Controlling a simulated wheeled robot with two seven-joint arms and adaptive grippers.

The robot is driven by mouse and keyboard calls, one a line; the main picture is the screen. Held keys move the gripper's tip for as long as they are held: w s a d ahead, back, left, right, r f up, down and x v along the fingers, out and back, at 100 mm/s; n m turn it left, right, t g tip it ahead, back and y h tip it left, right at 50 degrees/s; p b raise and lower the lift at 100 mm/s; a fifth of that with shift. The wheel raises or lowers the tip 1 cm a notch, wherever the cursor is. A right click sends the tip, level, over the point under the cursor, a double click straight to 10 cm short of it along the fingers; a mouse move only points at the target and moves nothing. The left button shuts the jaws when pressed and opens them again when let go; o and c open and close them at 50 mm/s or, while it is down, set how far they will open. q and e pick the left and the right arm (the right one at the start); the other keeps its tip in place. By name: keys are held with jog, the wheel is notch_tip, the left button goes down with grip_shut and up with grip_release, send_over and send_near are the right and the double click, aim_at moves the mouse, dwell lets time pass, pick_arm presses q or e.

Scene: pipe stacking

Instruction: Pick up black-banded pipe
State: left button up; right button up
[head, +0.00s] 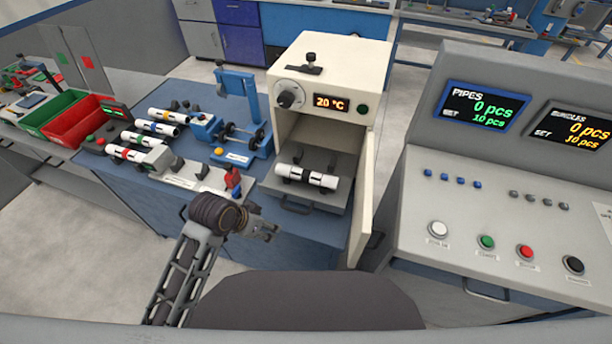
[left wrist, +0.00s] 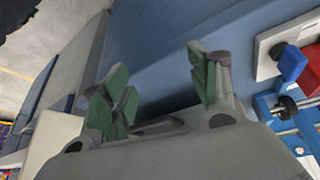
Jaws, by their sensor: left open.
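A white pipe with dark bands (head: 307,178) lies in the open chamber of the cream oven (head: 325,65), on a grey tray (head: 335,195). I cannot tell how much of the dark is band and how much is support. My left gripper (head: 266,230) is in front of the oven, below and left of the tray, apart from the pipe. In the left wrist view its green-padded fingers (left wrist: 160,88) are spread with nothing between them. The pipe does not show clearly there. My right gripper is not in view.
Several other white pipes (head: 157,128) lie in a rack at the left, beside green and red bins (head: 82,122). A blue fixture (head: 240,130) stands left of the oven. The oven door (head: 362,205) hangs open at the right. A grey control console (head: 510,200) is further right.

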pick_arm(q)
jog(key=w+d+r+m, duration=0.2)
jog(key=d+r+m, duration=0.1)
jog(key=w+d+r+m+g+h, duration=0.1)
jog(key=w+d+r+m, duration=0.2)
jog(key=m, duration=0.1)
jog(key=w+d+r+m+g+h, duration=0.1)
jog(key=w+d+r+m, duration=0.2)
jog(key=r+m, duration=0.1)
jog(key=shift+w+d, duration=0.1)
jog(key=shift+w, duration=0.1)
jog(key=w+r+m, duration=0.1)
jog(key=m+g, duration=0.1)
jog(key=m, duration=0.2)
send_near(303, 173)
jog(key=v, duration=0.3)
jog(key=shift+w+d, duration=0.15)
dwell(0.5)
jog(key=shift+x, duration=4.25)
